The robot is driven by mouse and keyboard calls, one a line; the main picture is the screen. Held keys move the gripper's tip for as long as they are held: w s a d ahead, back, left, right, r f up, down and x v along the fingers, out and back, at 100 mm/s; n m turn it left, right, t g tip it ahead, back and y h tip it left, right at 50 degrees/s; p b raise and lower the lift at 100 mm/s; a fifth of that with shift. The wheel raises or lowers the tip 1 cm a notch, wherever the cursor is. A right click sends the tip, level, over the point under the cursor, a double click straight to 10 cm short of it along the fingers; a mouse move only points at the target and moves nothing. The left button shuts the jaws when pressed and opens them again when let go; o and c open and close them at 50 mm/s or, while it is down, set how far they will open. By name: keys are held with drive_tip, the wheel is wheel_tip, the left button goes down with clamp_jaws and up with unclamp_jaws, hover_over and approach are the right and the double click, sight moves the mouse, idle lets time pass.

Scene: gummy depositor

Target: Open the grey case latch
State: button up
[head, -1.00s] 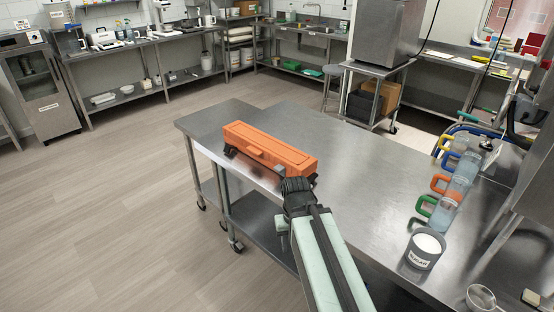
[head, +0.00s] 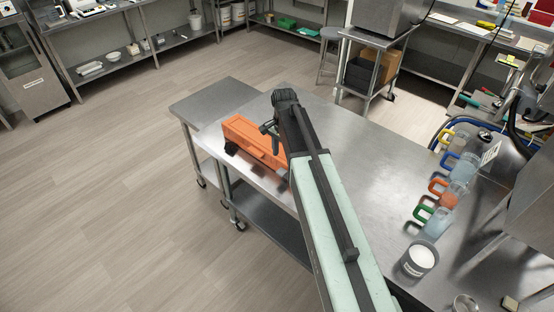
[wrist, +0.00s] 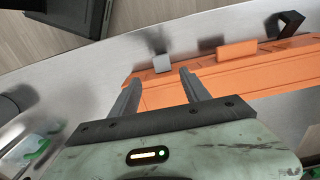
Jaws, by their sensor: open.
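The orange case (head: 243,136) lies on the steel table near its left edge, its right part hidden behind my arm. In the wrist view the case (wrist: 240,77) runs across the right side. A small grey latch (wrist: 162,63) stands at its edge, with an orange latch (wrist: 237,51) and a black part (wrist: 285,24) farther right. My gripper (wrist: 160,74) is open, and in the picture the grey latch appears between and just beyond its fingertips. I cannot tell whether they touch. In the head view my gripper (head: 268,130) is at the case, partly hidden.
The steel table (head: 330,130) is clear to the right of the case. Mugs with coloured handles (head: 447,186) and a white-filled container (head: 419,257) stand at its right side. A lower steel table (head: 215,100) adjoins at the far left. Open floor lies to the left.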

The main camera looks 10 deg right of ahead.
sight(281, 172)
drive_tip(key=f+b, duration=0.7)
drive_tip(key=f, duration=0.1)
drive_tip(key=shift+a+b, duration=0.35)
drive_tip(key=shift+r, duration=0.1)
clamp_jaws()
